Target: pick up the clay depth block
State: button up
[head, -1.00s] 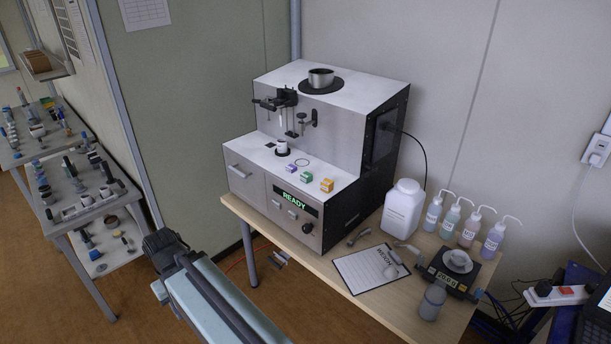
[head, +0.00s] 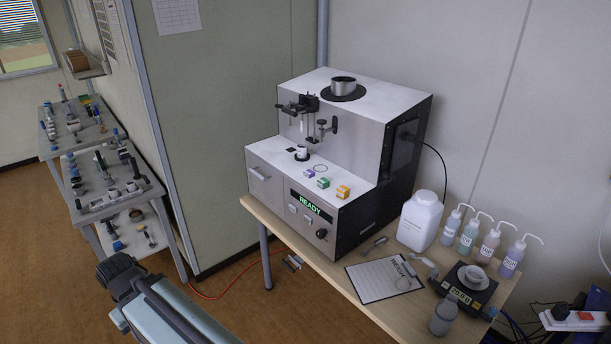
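Three small blocks stand in a row on the lower white deck of the analyser (head: 267,210): a purple block (head: 310,171), a green block (head: 323,183) and an orange block (head: 343,192). Their labels are too small to read, so I cannot tell which is the clay depth block. They stand apart from each other above the READY display. My arm shows at the lower left, over the floor and well short of the blocks. My gripper's fingers are not visible.
The wooden table (head: 395,324) under the analyser also holds a clipboard (head: 381,283), a white jug (head: 420,221), several wash bottles and a scale (head: 463,288). Cluttered grey carts (head: 113,204) stand at the left. The brown floor between is mostly clear, with an orange cable (head: 225,294).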

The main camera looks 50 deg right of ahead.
aim_at(308, 173)
jog(key=i, duration=1)
